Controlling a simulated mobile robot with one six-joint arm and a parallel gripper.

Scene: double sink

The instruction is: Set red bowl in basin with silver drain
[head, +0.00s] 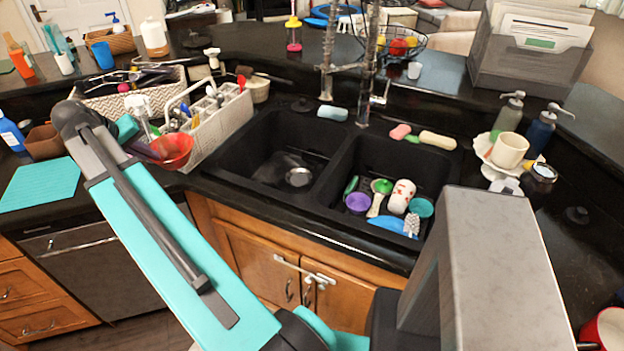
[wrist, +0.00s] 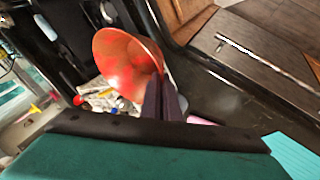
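The red bowl (head: 174,151) is at the left end of the sink, in front of the utensil caddy. It also shows large and tilted in the wrist view (wrist: 125,62). My gripper (head: 152,151) is at the bowl's left side. In the wrist view its dark fingers (wrist: 165,98) are close together at the bowl's rim and appear pinched on it. The exact contact is partly hidden. The left basin (head: 270,155) is black and empty except for a round silver drain (head: 298,177) on its floor.
The right basin (head: 415,165) holds a purple cup, a white patterned cup, a green brush and several other items. A tall faucet (head: 365,65) stands behind the divider. The white caddy (head: 222,120) stands left of the left basin. A cyan mat (head: 40,184) lies at far left.

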